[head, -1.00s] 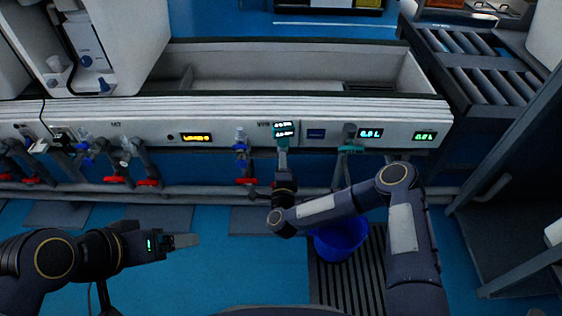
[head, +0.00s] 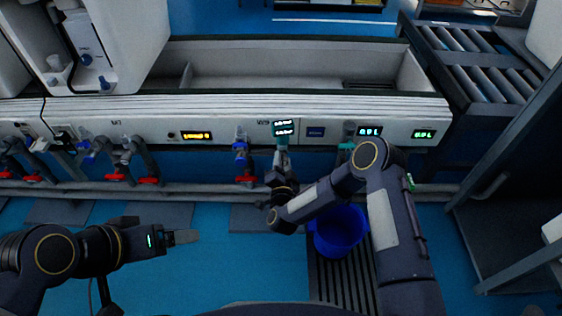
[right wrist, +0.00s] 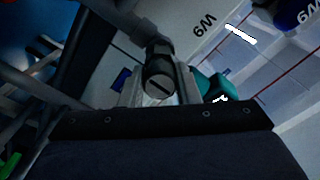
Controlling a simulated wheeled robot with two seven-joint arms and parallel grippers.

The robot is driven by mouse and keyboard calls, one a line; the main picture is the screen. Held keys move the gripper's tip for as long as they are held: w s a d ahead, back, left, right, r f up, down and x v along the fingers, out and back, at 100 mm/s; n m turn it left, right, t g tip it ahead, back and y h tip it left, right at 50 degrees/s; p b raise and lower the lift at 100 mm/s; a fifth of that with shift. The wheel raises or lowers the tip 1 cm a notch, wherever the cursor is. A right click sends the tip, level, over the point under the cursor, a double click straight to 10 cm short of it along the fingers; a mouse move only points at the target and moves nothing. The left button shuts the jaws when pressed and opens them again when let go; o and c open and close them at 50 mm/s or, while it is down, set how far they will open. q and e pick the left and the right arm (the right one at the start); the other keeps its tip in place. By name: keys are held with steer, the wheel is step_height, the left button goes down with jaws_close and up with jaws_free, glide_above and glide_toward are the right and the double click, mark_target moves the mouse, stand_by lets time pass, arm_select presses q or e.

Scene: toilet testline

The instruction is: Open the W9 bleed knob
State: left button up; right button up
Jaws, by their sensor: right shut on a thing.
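In the head view my right gripper (head: 281,146) is at the white panel, just below a lit display (head: 283,128). In the right wrist view its fingers (right wrist: 160,88) are shut around a dark grey knob (right wrist: 158,76) with a slotted round end. A "W9" label (right wrist: 205,24) shows on the panel above the knob. A teal part (right wrist: 212,86) sits just right of the fingers. In the head view the gripper hides the knob. My left gripper (head: 185,237) hangs over the blue floor at lower left, away from the panel; its finger gap cannot be made out.
A blue-topped valve with a red handle (head: 245,178) stands left of my right gripper. A teal fitting (head: 346,148) is to the right. Grey pipes (head: 200,189) run below the panel. A blue bucket (head: 340,230) stands under my right arm.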

steer(key=shift+r+n, duration=0.25)
steer(key=shift+n, duration=0.05)
stand_by(0.4)
steer(key=o, duration=1)
steer(key=shift+f, duration=0.1)
steer(key=s+p, duration=0.1)
steer(key=s, duration=0.7)
steer(key=shift+p, duration=0.35)
